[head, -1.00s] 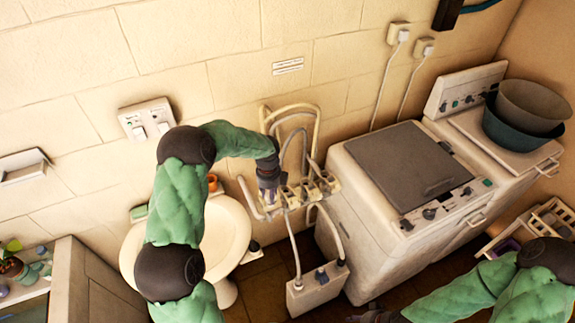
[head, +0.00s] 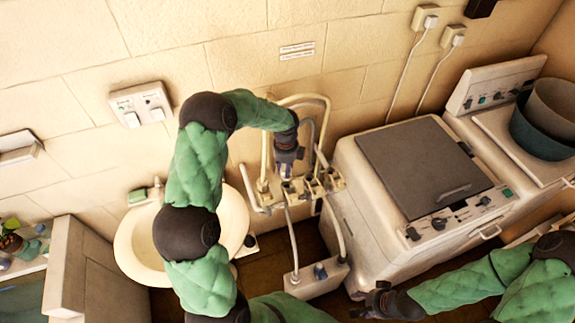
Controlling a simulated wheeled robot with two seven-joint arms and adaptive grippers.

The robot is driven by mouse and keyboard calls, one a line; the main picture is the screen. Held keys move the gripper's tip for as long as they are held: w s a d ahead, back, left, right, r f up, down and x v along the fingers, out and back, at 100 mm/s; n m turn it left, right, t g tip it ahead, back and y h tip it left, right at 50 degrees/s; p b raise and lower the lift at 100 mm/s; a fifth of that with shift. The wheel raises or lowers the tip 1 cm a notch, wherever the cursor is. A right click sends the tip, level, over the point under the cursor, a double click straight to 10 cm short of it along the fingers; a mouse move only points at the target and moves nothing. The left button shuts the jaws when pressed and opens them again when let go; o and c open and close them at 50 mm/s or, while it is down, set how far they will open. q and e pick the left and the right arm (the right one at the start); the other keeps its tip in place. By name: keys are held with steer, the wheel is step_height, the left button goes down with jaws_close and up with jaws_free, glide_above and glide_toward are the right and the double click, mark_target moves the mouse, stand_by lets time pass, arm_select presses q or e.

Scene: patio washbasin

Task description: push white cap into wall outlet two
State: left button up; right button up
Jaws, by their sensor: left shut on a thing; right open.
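My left gripper (head: 287,172) points down just above the left part of a pale rack (head: 330,180) with hooked pipes. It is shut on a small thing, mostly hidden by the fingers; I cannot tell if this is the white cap. A double wall outlet plate (head: 141,103) with white rocker-like parts is on the wall at the left, apart from the gripper. Two single wall outlets with white plugs (head: 424,19) (head: 453,37) are at the upper right; which one is outlet two cannot be told. My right gripper (head: 371,301) is open and low, in front of the washer.
A washbasin (head: 237,215) is below the double outlet, partly behind my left arm. A washing machine (head: 375,230) with a grey lid stands right of the rack. A pale box (head: 318,278) with hoses is below the rack. A cabinet (head: 60,262) is at the lower left.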

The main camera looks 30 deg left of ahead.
arm_select(q)
steer(key=f, duration=0.1)
steer(key=w+f+b, duration=0.1)
steer(key=f, duration=0.1)
steer(key=shift+f+b, duration=0.2)
steer(key=shift+b, duration=0.1)
steer(key=shift+s+f+b, duration=0.3)
steer(key=shift+f+b, duration=0.15)
steer(key=shift+f, duration=0.2)
steer(key=shift+w+f, duration=0.15)
steer(key=shift+f+b, duration=0.5)
steer(key=shift+f, duration=0.05)
stand_by(0.7)
steer(key=o, duration=0.8)
steer(key=shift+r, duration=0.1)
